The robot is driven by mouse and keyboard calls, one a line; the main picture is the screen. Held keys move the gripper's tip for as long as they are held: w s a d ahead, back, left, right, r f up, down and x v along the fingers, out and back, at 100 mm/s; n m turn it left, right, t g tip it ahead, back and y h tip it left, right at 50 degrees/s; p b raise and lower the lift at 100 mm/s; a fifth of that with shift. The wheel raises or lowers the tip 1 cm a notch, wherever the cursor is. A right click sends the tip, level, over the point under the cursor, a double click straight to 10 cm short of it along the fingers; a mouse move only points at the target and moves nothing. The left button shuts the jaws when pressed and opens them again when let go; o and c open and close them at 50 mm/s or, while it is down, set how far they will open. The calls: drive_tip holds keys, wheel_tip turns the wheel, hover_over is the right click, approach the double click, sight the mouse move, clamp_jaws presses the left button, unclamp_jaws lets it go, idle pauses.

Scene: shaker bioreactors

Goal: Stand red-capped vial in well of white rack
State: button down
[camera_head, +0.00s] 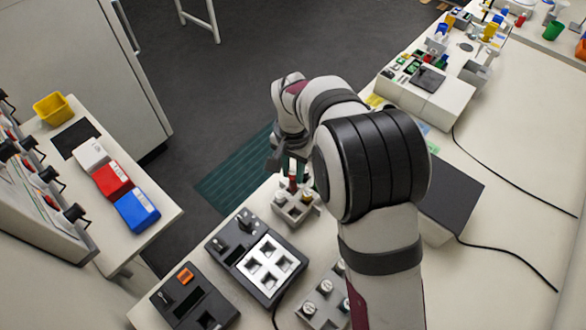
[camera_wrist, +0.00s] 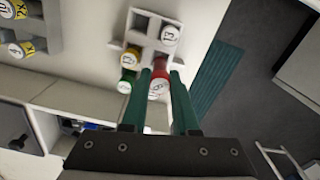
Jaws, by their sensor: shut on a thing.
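The red-capped vial (camera_wrist: 159,72) is between the green fingers of my gripper (camera_wrist: 160,80) in the wrist view, its pale numbered top facing the camera. In the head view its red cap (camera_head: 293,183) shows just below my gripper (camera_head: 291,170), which is shut on it. The white rack (camera_wrist: 146,36) is directly beyond the fingers in the wrist view, and under them in the head view (camera_head: 296,211). The vial is at the rack's near side. Its lower end is hidden, so I cannot tell whether it is inside a well.
A white-capped vial (camera_wrist: 170,35), a yellow-capped vial (camera_wrist: 131,57) and a green-capped vial (camera_wrist: 125,86) are close by at the rack. A black device with a white four-well block (camera_head: 270,265) and a grey rack (camera_head: 318,306) stand nearer the table's front.

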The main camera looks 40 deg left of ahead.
sight(293, 181)
drive_tip(key=shift+f, duration=0.95)
idle(0.9)
drive_tip(key=shift+f, duration=1.15)
drive_tip(key=c, duration=0.6)
unclamp_jaws()
drive_tip(key=shift+r, duration=3.55)
